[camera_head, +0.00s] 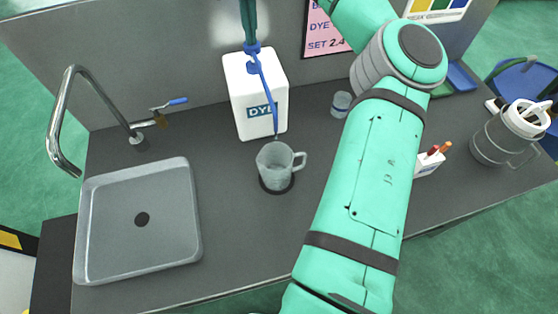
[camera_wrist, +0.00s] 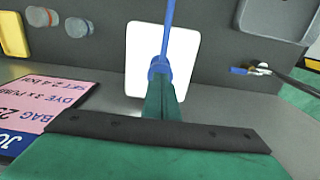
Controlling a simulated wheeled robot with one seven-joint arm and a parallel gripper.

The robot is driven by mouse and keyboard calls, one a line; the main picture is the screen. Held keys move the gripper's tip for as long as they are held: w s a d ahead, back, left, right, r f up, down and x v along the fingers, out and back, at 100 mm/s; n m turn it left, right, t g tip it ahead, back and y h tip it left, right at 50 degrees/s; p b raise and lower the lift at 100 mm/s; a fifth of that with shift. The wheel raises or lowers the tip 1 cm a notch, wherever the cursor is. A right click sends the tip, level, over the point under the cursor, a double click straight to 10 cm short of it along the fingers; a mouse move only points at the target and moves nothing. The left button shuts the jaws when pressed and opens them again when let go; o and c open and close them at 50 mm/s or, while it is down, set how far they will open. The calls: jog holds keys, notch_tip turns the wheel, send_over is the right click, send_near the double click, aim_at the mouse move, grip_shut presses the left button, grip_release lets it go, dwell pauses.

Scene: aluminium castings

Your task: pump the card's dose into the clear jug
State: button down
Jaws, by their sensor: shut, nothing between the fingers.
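A white dye container (camera_head: 257,98) marked "DYE" stands against the back wall, with a blue pump (camera_head: 265,75) on top whose long spout points down toward the front. The clear jug (camera_head: 275,165) stands upright on a dark round spot below the spout tip, handle to the right; I cannot make out liquid in it. My gripper (camera_head: 250,42) is shut and empty, its tips right at the pump head; contact is not clear. The wrist view shows the tips (camera_wrist: 160,80) over the blue pump head (camera_wrist: 158,66). The pink card (camera_wrist: 50,110) there reads "DYE 3 x PUM", partly cut off.
A sink (camera_head: 140,222) with a tap (camera_head: 68,120) is at left, with a blue-handled valve (camera_head: 170,104) behind it. A small clear jar (camera_head: 341,104), a white holder (camera_head: 429,163) and a grey lidded pitcher (camera_head: 503,135) stand to the right. My arm covers part of the counter.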

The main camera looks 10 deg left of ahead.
jog(key=shift+s+d+f, duration=0.1)
jog(key=shift+f, duration=0.9)
jog(key=shift+r, duration=1.7)
jog(key=shift+f, duration=0.15)
